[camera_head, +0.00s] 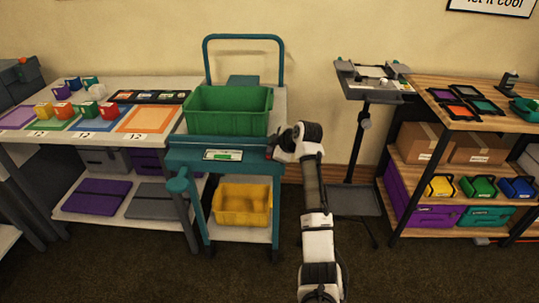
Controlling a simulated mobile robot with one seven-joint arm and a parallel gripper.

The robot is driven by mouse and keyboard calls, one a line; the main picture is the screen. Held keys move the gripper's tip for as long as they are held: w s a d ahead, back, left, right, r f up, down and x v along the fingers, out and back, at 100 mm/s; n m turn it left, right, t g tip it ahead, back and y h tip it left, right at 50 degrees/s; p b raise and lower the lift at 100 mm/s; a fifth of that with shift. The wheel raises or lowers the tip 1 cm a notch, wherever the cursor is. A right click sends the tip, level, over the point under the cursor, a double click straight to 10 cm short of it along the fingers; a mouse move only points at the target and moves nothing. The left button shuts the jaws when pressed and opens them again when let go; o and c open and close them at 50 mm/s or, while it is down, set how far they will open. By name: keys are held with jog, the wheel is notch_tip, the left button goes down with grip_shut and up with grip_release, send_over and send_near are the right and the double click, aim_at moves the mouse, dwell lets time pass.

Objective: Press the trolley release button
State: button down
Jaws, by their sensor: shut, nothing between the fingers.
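The teal trolley (185,156) stands left of my arm, with a tall push handle at its back. A small white panel with a green mark (222,155) is on its front top edge. A teal knob (177,184) sticks out at its front left corner. My gripper (272,150) is at the trolley's front right corner, and the sensor-shut jaws are small in this view. A small reddish spot shows at the fingertips; I cannot tell whether it is the release button or whether the fingers touch it.
A green crate (228,97) sits on the trolley top and a yellow bin (243,217) on its lower shelf. A table with colored blocks (20,158) is on the left. A grey stand (366,125) and wooden shelf (425,87) are on the right. Dark floor lies in front.

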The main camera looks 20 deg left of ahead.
jog(key=shift+r+p, duration=0.55)
jog(key=shift+r, duration=0.3)
jog(key=shift+r, duration=0.1)
jog(key=shift+r+p, duration=1.55)
jog(key=shift+r, duration=0.9)
